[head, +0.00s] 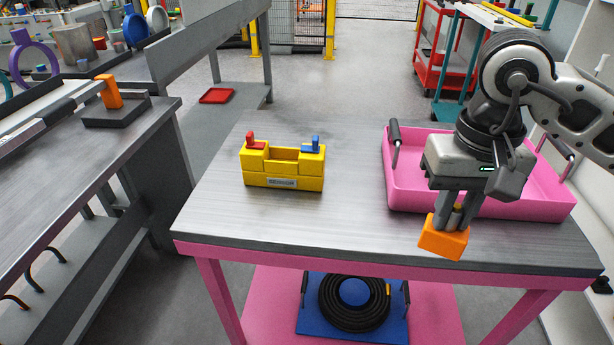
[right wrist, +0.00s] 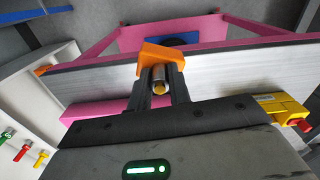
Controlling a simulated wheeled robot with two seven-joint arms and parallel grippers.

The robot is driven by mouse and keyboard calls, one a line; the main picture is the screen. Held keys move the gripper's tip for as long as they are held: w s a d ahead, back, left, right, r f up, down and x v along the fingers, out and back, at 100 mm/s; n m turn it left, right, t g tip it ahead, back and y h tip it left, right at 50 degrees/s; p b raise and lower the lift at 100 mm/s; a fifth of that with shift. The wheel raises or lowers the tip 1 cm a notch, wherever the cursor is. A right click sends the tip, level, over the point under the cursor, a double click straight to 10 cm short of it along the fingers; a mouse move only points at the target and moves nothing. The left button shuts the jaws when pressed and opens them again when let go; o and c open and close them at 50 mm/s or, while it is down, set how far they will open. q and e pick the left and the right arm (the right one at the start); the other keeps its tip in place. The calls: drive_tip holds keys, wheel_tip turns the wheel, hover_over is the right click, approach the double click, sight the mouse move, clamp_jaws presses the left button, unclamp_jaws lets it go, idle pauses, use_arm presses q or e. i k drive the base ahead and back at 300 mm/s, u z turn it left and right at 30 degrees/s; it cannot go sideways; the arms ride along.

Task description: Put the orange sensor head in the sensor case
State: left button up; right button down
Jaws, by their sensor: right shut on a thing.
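The orange sensor head (head: 443,240) is held in my right gripper (head: 452,215), above the front right part of the table, in front of the pink tray. In the right wrist view the orange sensor head (right wrist: 160,52) sits at the fingertips, with a metal cylinder and yellow end between the fingers. The yellow sensor case (head: 283,181) stands on the table, left of the gripper and apart from it. Its top has an open recess between a red latch and a blue latch. Its edge shows in the right wrist view (right wrist: 283,108). My left gripper is not in view.
The pink tray (head: 400,190) with dark handles fills the table's right side. The grey tabletop (head: 330,225) is clear between case and tray. A dark bench (head: 60,190) stands left, with an orange block (head: 110,94) on a black base. A coiled black hose (head: 354,300) lies below the table.

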sight(284, 166)
drive_tip(key=u, duration=3.5)
drive_tip(key=k, duration=0.7)
drive_tip(key=z, duration=1.7)
drive_tip(key=i, duration=0.5)
drive_tip(key=u, duration=0.05)
